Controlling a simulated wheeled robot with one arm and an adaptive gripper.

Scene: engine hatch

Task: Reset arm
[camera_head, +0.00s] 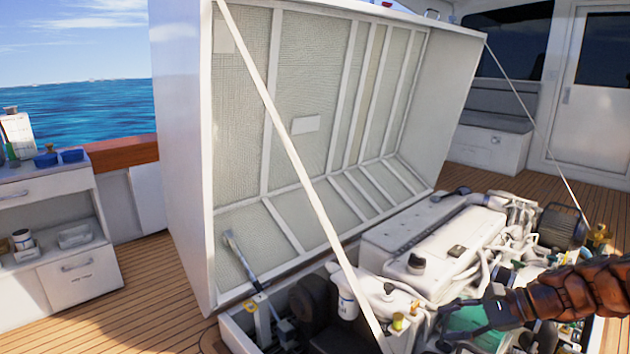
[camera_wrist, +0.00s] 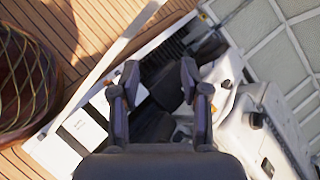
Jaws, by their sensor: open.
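My gripper (camera_head: 446,325) is at the lower right of the head view, over the near part of the engine bay. In the wrist view my gripper (camera_wrist: 160,76) has its two dark fingers spread apart, with nothing between them. The white engine (camera_head: 425,238) lies in the open bay; part of it shows at the right of the wrist view (camera_wrist: 262,130). The hatch lid (camera_head: 310,125) stands raised behind the bay. My forearm and gripper hide part of the engine's near right side.
A thin white strut (camera_head: 300,165) slants from the lid down to the bay, left of my gripper. A second thin strut (camera_head: 530,115) is at the right. A white cabinet (camera_head: 80,278) stands far left. Wooden deck (camera_head: 165,290) is clear between cabinet and hatch.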

